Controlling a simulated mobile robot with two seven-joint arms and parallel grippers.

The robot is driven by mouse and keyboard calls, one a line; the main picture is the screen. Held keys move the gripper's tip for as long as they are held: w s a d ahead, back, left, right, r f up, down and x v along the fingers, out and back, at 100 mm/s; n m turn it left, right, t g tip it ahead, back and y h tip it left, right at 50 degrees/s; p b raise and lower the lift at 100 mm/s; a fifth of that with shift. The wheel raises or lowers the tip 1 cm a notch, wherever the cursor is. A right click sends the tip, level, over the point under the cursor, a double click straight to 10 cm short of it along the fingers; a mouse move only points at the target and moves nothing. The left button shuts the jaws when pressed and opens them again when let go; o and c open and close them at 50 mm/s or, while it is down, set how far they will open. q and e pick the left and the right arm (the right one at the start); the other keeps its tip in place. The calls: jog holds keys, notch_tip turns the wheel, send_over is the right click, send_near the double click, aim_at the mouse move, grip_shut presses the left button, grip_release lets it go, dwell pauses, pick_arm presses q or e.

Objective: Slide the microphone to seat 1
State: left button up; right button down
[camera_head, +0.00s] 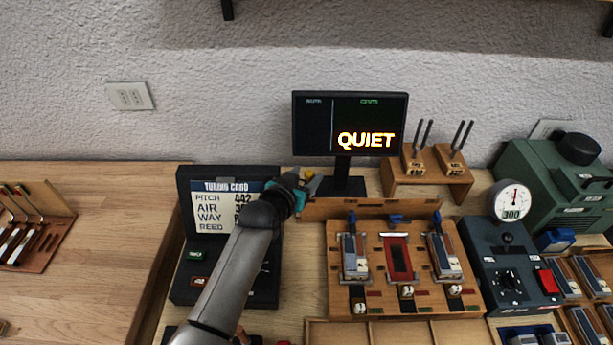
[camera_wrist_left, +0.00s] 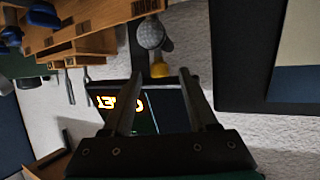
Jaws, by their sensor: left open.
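The microphone shows in the left wrist view as a grey mesh ball (camera_wrist_left: 150,33) with a yellow part (camera_wrist_left: 160,69) beside it. In the head view it is mostly hidden behind my left gripper, with only a small grey and yellow bit (camera_head: 314,183) showing. My left gripper (camera_head: 304,184) is at the left end of a wooden rail (camera_head: 350,209) below the monitor. In the left wrist view its fingers (camera_wrist_left: 162,76) are apart, with the yellow part between the tips and the ball just beyond. I see no seat numbers. My right gripper is not in view.
A monitor (camera_head: 349,124) reading QUIET stands behind the rail. A tuning card stand (camera_head: 186,215) is left of my gripper. A wooden action board (camera_head: 340,295) lies in front of the rail, and a tuning fork block (camera_head: 422,187) stands right.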

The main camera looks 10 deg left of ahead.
pick_arm(q)
jog(key=shift+w+f, duration=0.15)
jog(key=shift+w, duration=0.3)
jog(key=shift+c, duration=0.4)
grip_shut()
dwell(0.8)
